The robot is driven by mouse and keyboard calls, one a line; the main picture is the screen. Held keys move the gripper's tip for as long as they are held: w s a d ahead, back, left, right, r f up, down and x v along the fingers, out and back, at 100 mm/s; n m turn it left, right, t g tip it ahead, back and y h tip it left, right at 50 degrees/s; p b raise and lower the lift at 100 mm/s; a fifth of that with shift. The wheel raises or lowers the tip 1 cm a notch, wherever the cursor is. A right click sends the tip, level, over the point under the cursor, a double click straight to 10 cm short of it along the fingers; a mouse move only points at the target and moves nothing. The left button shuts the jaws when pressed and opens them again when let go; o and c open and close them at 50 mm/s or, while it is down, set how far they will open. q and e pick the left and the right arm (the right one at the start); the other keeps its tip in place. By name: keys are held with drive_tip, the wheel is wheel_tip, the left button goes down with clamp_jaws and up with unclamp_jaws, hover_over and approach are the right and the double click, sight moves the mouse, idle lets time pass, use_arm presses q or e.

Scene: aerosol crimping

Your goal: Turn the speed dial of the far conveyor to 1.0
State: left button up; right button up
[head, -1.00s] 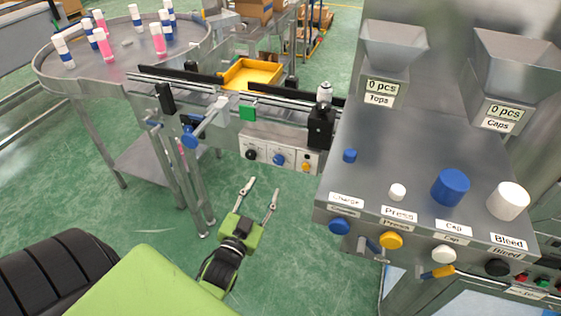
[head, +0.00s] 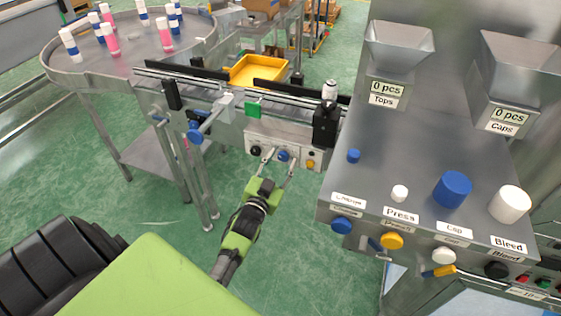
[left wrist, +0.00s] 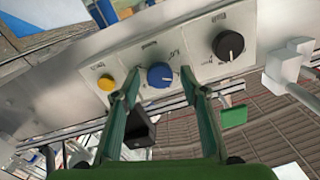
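The conveyor's control panel (head: 298,154) carries a black dial (head: 256,150), a blue dial (head: 283,155) and a yellow button (head: 310,164). The left wrist view shows the black dial (left wrist: 228,45), the blue dial (left wrist: 160,75) and the yellow button (left wrist: 106,82) close up. The labels and scale marks are too small to read, so I cannot tell the setting. My left gripper (head: 280,160) is open in front of the panel. Its fingertips (left wrist: 158,82) are either side of the blue dial; contact is not clear. My right gripper is not in view.
A metal bench (head: 425,150) with knobs and levers along its front stands right of the panel. A blue-handled clamp (head: 195,132) sticks out of the conveyor to the left. A round table (head: 120,75) holds several bottles. Open green floor lies below the panel.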

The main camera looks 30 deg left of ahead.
use_arm(q)
drive_tip(key=c, duration=0.9)
drive_tip(key=shift+n, duration=0.4)
drive_tip(key=shift+r+n+p, duration=0.1)
drive_tip(key=shift+n+p, duration=0.3)
drive_tip(key=shift+n, duration=0.6)
drive_tip(key=n, duration=0.2)
drive_tip(key=shift+n+p, duration=0.3)
drive_tip(key=shift+n, duration=0.1)
drive_tip(key=n, duration=0.4)
drive_tip(key=shift+n, duration=1.2)
